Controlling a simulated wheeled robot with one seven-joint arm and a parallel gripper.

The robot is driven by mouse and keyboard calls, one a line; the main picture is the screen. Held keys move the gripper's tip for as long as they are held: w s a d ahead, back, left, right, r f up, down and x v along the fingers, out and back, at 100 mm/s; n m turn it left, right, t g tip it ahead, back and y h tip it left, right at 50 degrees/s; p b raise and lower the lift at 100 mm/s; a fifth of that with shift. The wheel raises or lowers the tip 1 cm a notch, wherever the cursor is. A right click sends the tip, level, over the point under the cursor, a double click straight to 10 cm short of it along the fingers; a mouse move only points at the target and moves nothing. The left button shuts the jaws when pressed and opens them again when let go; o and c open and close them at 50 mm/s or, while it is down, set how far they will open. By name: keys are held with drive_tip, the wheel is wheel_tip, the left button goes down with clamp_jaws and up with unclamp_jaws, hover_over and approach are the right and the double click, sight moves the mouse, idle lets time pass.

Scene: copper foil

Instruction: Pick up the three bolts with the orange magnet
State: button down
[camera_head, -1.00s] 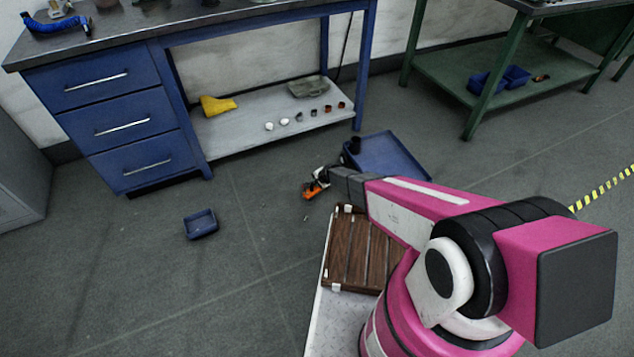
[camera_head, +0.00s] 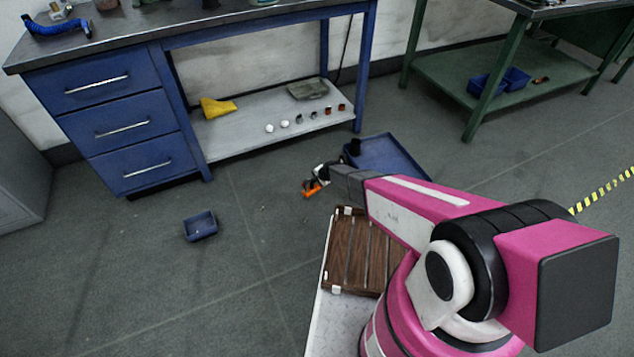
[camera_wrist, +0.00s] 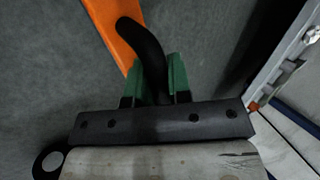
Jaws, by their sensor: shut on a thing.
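The orange magnet (camera_head: 310,189) is in my gripper (camera_head: 324,176), over the floor beside the blue tray. In the wrist view my gripper's green fingertips (camera_wrist: 158,80) are shut on the magnet's black curved handle (camera_wrist: 142,42). The magnet's orange part (camera_wrist: 112,30) runs to the upper left, past the top edge. Its far end is out of that view. Small specks (camera_head: 263,208) on the grey floor to the left of the magnet may be bolts. They are too small to tell, and I cannot make out three bolts.
A small blue bin (camera_head: 200,226) stands on the floor to the left. A larger blue tray (camera_head: 398,153) lies behind my gripper. The blue workbench (camera_head: 122,130) and its low shelf (camera_head: 235,138) stand behind. The floor between bin and magnet is mostly clear.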

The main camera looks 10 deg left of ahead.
drive_tip(key=shift+r, duration=1.85)
drive_tip(key=shift+s, duration=0.2)
